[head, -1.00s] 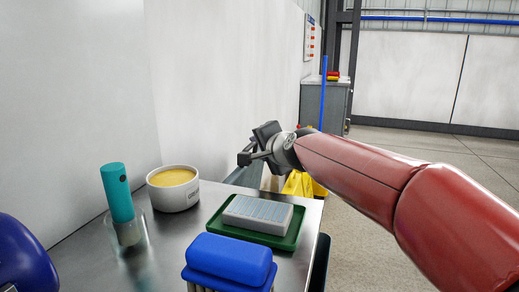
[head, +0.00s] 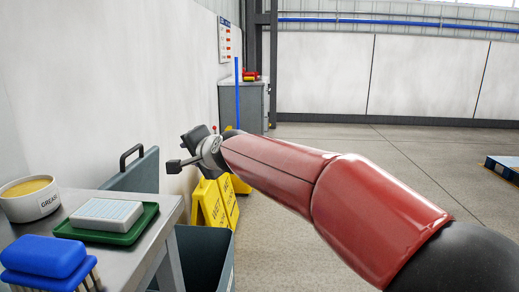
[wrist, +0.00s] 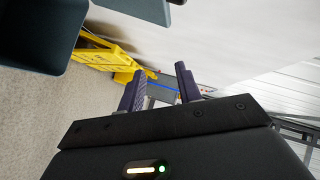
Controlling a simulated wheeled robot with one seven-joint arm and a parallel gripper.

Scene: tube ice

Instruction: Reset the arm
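My red arm reaches across the head view from the lower right. My gripper (head: 183,153) is at its end, in the air beyond the far right corner of the metal table (head: 160,218). In the wrist view my gripper (wrist: 160,78) shows two dark fingers spread apart with nothing between them, so it is open and empty.
On the table are a green tray (head: 147,222) with a pale block (head: 107,214), a white grease tub (head: 50,204) and a blue-topped brush (head: 45,258). Yellow wet-floor signs (head: 213,205) and a dark bin (head: 205,250) stand beside it.

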